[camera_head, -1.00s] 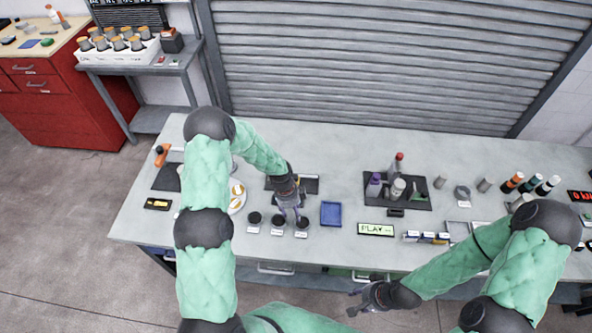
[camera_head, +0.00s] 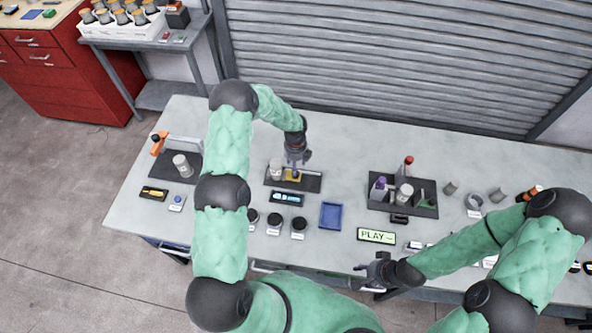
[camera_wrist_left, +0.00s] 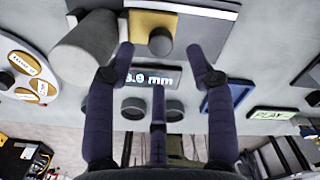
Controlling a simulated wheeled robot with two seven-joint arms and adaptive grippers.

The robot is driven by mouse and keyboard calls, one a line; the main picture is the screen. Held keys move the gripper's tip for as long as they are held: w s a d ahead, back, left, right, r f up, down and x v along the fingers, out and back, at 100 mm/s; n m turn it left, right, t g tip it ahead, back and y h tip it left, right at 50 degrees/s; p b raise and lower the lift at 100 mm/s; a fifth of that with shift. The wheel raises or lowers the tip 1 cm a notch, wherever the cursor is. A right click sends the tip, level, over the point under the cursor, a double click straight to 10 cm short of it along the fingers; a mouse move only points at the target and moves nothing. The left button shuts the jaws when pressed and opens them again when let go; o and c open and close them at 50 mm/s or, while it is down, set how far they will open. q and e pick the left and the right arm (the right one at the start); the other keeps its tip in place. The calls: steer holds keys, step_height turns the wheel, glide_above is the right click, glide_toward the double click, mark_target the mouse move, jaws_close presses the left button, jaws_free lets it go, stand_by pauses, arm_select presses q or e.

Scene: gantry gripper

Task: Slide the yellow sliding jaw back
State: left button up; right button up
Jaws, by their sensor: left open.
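The yellow sliding jaw (camera_head: 293,174) sits on a dark base plate (camera_head: 310,186) on the bench. In the left wrist view the yellow jaw (camera_wrist_left: 146,22) carries a round dark knob (camera_wrist_left: 160,41). A grey cylinder (camera_head: 276,170) stands beside the jaw; it also shows large in the wrist view (camera_wrist_left: 84,52). My left gripper (camera_head: 296,158) is open over the jaw. In the wrist view its fingers (camera_wrist_left: 159,52) are spread with the knob between them; contact cannot be told. My right gripper (camera_head: 370,267) is empty with spread fingers, at the bench's front edge.
A millimetre display (camera_head: 288,198) lies in front of the base plate, partly covered by a finger in the wrist view. Several dark round knobs, a blue tray (camera_head: 331,216) and a PLAY sign (camera_head: 376,236) are nearby. A dark bottle tray (camera_head: 425,211) stands to the right.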

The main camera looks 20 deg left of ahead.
arm_select(q)
steer(key=shift+f, duration=2.8)
steer(key=shift+s, duration=0.1)
jaws_close()
